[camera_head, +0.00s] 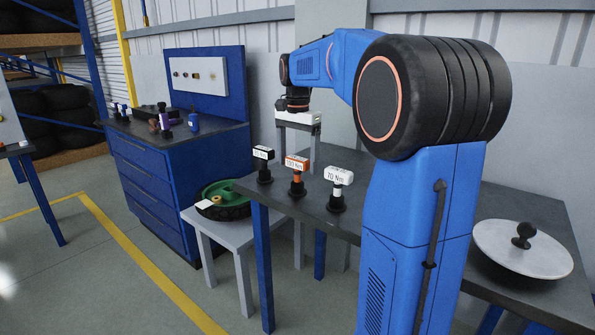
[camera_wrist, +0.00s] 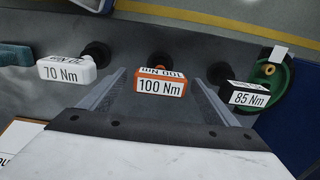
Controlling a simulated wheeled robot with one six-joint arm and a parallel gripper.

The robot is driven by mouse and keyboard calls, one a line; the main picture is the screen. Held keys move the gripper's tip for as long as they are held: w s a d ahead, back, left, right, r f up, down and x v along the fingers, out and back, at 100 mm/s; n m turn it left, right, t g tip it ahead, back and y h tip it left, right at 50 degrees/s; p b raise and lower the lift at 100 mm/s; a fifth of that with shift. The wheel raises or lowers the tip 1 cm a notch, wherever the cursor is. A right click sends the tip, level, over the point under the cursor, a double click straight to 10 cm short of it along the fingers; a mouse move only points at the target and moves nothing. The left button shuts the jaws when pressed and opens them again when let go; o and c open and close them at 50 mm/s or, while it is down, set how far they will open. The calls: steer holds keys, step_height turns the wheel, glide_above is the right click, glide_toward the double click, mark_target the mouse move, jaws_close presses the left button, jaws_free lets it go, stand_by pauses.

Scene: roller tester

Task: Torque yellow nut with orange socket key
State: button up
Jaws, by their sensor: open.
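The orange socket key (camera_head: 297,163), labelled 100 Nm, stands upright on a dark socket on the grey table. In the wrist view its orange head (camera_wrist: 161,82) lies between my two fingertips, with a gap on each side. My gripper (camera_head: 297,145) is open and empty, pointing down just behind the key in the head view; its fingers also show in the wrist view (camera_wrist: 160,88). A green-hubbed wheel (camera_head: 237,191) lies on a low stool. A small yellowish spot (camera_head: 217,199) on its hub may be the yellow nut, but it is too small to be sure.
A black 85 Nm key (camera_head: 263,155) and a white 70 Nm key (camera_head: 338,177) flank the orange one closely. A round white plate with a black knob (camera_head: 522,248) sits at the table's right. A blue cabinet (camera_head: 165,180) with small tools stands left.

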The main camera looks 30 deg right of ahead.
steer(key=shift+c, duration=0.6)
steer(key=c, duration=1.3)
steer(key=shift+o, duration=0.2)
steer(key=shift+r, duration=4.95)
